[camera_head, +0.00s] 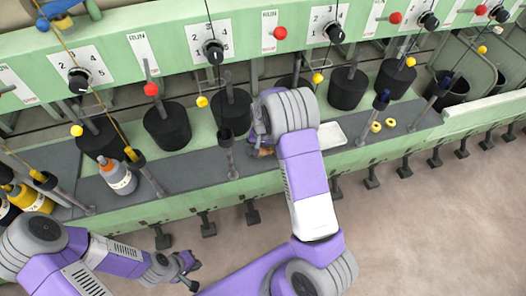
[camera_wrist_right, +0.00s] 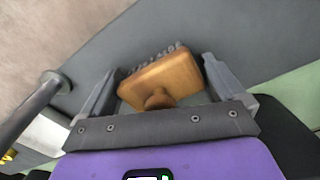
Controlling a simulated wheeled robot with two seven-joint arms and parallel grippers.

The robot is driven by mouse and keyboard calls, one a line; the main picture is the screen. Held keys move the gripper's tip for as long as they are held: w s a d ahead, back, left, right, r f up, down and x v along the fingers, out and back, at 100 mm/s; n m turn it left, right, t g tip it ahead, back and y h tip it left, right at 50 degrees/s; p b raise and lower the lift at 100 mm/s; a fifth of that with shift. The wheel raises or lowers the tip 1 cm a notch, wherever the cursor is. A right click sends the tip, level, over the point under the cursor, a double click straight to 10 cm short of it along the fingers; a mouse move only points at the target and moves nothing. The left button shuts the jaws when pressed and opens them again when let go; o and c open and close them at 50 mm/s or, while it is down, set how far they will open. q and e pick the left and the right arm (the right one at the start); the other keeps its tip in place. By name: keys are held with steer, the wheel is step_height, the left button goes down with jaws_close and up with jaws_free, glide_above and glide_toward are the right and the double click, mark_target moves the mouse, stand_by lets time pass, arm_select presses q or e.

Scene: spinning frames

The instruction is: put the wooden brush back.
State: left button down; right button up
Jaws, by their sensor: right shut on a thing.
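The wooden brush (camera_wrist_right: 160,82) has a brown block with a round knob and grey bristles. In the right wrist view it lies between the two fingers of my right gripper (camera_wrist_right: 160,85), which is shut on it. In the head view a small brown part of the brush (camera_head: 263,152) shows beside my right wrist, over the grey shelf (camera_head: 200,165); the wrist hides most of it. I cannot tell whether the brush touches the shelf. My left gripper (camera_head: 190,272) is low at the left, in front of the machine, with its fingers apart and empty.
A white tray (camera_head: 331,135) lies on the shelf right of my right wrist, with yellow rings (camera_head: 376,127) farther right. A bottle with an orange cap (camera_head: 118,178) stands at the left. Black cans (camera_head: 167,126) line the back. A grey post (camera_head: 228,155) stands left of my wrist.

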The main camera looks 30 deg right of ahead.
steer(key=shift+r, duration=0.1)
steer(key=shift+f, duration=0.2)
steer(key=o, duration=0.7)
step_height(320, 180, up, 12)
steer(key=p, duration=0.4)
steer(key=shift+r, duration=0.25)
